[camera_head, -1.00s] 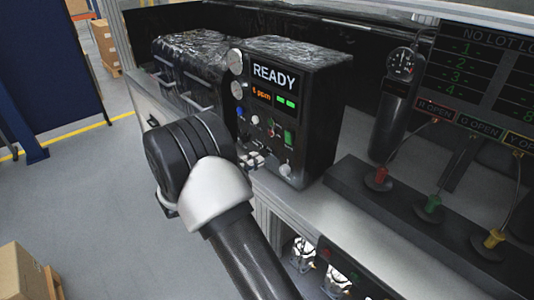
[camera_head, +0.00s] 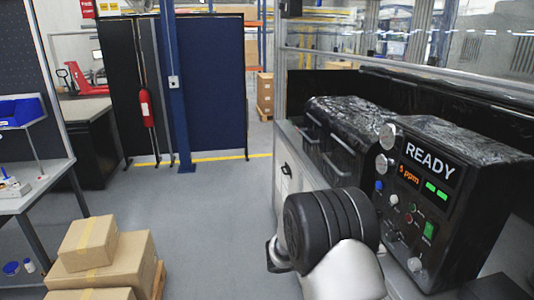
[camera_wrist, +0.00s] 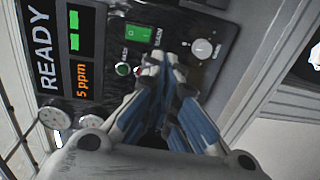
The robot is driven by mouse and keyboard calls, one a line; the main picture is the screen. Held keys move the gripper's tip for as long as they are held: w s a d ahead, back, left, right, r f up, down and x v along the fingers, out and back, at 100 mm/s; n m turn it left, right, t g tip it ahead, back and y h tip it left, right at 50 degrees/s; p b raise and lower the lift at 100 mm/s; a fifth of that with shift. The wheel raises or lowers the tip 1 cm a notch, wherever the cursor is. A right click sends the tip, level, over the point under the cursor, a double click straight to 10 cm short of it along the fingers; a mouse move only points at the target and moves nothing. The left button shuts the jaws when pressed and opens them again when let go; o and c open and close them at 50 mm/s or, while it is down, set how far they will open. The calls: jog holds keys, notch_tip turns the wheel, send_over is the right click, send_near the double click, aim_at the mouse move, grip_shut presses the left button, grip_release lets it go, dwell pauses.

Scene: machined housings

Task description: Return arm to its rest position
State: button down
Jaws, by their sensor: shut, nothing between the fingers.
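My gripper (camera_wrist: 163,78) shows in the wrist view with its blue-padded fingers drawn together at the tips and nothing between them. It points toward the front panel of a black machine (camera_wrist: 105,15) with a READY display, a green switch and knobs; I cannot tell the exact gap. In the head view my arm's dark ribbed joint and pale link stand in front of this machine (camera_head: 478,160), and the gripper itself is hidden there. The panel reads READY and 5 ppm.
A dark wrapped unit (camera_head: 350,125) sits beside the machine on the bench. Cardboard boxes (camera_head: 105,255) are stacked at the lower left, near a work table (camera_head: 30,205). A blue post (camera_head: 178,90) and dark partitions (camera_head: 220,80) stand behind. The grey floor (camera_head: 225,215) between is clear.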

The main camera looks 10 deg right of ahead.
jog(key=s+a+r+m+g+y+b, duration=0.1)
jog(key=s+r+y, duration=0.15)
jog(key=s, duration=0.35)
jog(key=s+a+r+y, duration=0.1)
jog(key=s+a+y, duration=0.15)
jog(key=s, duration=0.35)
jog(key=s+a+r+m+g+y+b, duration=0.1)
jog(key=s+y, duration=0.2)
jog(key=s, duration=0.3)
jog(key=s+a+t+y, duration=0.3)
jog(key=s+a+y, duration=0.1)
jog(key=a, duration=0.3)
jog(key=s+a+n+t+y+b, duration=0.1)
jog(key=s+a+t+y, duration=0.2)
jog(key=s+a+y, duration=0.2)
jog(key=s+a, duration=0.1)
jog(key=a, duration=0.2)
jog(key=shift+s+a+f+b, duration=0.15)
jog(key=shift+s+b, duration=0.05)
jog(key=shift+b, duration=0.1)
